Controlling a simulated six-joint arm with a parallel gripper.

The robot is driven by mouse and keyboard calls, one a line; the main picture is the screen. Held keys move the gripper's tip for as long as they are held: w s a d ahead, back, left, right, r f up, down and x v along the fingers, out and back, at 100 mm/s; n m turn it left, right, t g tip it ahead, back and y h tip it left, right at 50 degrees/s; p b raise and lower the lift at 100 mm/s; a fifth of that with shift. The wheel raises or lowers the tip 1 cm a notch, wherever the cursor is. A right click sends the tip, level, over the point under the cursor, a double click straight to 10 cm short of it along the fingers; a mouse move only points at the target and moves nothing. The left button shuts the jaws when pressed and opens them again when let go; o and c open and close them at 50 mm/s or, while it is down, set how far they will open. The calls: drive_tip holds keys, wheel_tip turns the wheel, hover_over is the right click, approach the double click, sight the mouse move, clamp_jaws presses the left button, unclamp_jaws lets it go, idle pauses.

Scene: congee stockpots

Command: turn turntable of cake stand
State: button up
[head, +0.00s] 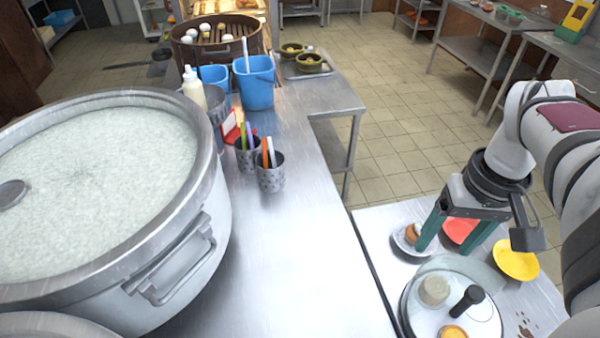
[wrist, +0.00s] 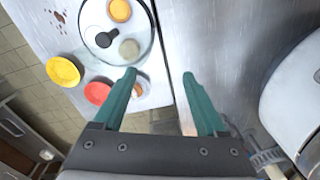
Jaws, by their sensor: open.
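The cake stand's round, pale turntable (head: 422,318) sits on the steel table at the lower right of the head view; its lower part is cut off by the frame. It bears a black handle (head: 467,302), a beige cylinder (head: 434,289) and an orange-yellow round item (head: 453,331). The turntable also shows at the top of the wrist view (wrist: 95,17). My gripper (head: 447,249) points down above the plates behind the stand, with its teal fingers spread wide. In the wrist view my gripper (wrist: 159,75) has nothing between its fingers, and the turntable lies beyond the left finger.
A white plate (head: 400,240) with a brown bun, a red plate (head: 460,230) and a yellow plate (head: 516,262) lie near the stand. A large congee pot (head: 190,270) fills the left. Cups with pens (head: 270,178) stand on the counter, whose front stretch is clear.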

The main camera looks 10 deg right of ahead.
drive_tip(key=s+a+f+m, duration=0.1)
drive_tip(key=s+a+f, duration=0.1)
drive_tip(key=a, duration=0.8)
drive_tip(key=s+a+f+y, duration=0.1)
drive_tip(key=s+a+f, duration=0.2)
drive_tip(key=a, duration=0.7)
drive_tip(key=shift+s+a+f+m+g, duration=0.15)
drive_tip(key=shift+s+a+m+g, duration=0.2)
drive_tip(key=shift+s, duration=0.7)
drive_tip(key=shift+s+a+f, duration=0.3)
drive_tip(key=shift+s, duration=0.2)
